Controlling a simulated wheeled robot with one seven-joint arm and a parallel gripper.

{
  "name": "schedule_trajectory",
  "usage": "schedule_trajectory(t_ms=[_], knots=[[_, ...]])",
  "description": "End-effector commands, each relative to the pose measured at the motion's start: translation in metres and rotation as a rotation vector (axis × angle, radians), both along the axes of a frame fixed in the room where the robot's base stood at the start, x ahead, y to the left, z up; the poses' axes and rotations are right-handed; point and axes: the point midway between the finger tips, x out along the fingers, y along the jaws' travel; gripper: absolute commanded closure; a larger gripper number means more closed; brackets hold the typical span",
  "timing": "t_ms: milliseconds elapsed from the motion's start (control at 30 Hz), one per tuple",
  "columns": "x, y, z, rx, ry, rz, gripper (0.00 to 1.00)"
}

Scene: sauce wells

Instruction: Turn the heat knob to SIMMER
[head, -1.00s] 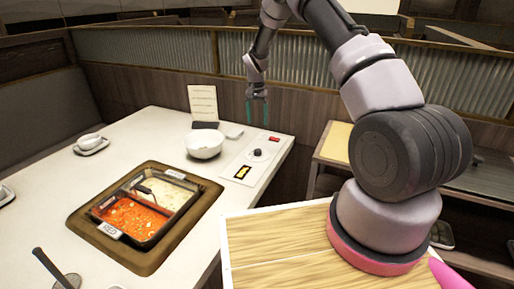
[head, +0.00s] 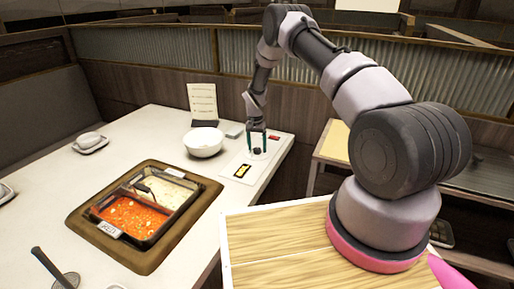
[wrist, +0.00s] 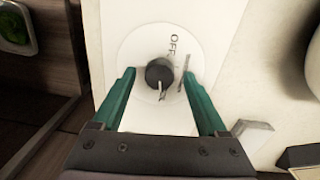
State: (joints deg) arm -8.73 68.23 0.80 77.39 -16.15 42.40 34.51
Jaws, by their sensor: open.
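The heat knob (wrist: 159,74) is a small dark round knob with a pale pointer mark. It sits on a white dial plate (wrist: 135,48) with OFF printed beside it in the wrist view; no SIMMER mark is readable. In the head view the knob (head: 257,151) is on the control panel (head: 236,181) at the table's right edge. My gripper (wrist: 160,82) is open, its two green fingers on either side of the knob with gaps between them and it. My gripper (head: 257,140) also shows just above the knob in the head view.
A white bowl (head: 203,143) stands left of the panel, with a menu card (head: 202,101) behind it. A two-part hot pot (head: 150,235) with red and pale broth is sunk in the table. A red label (head: 273,138) and a yellow-black display (head: 242,171) flank the knob.

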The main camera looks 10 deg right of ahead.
Motion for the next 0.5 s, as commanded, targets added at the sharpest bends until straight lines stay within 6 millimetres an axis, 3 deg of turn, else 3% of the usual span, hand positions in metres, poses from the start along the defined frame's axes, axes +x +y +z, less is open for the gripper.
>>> schedule_trajectory(t_ms=[267, 300, 500], knots=[[-0.0001, 0.0000, -0.0023, 0.000, 0.000, 0.000, 0.24], [-0.0001, 0.0000, -0.0022, 0.000, 0.000, 0.000, 0.28], [-0.0001, 0.0002, -0.0021, 0.000, 0.000, 0.000, 1.00]])
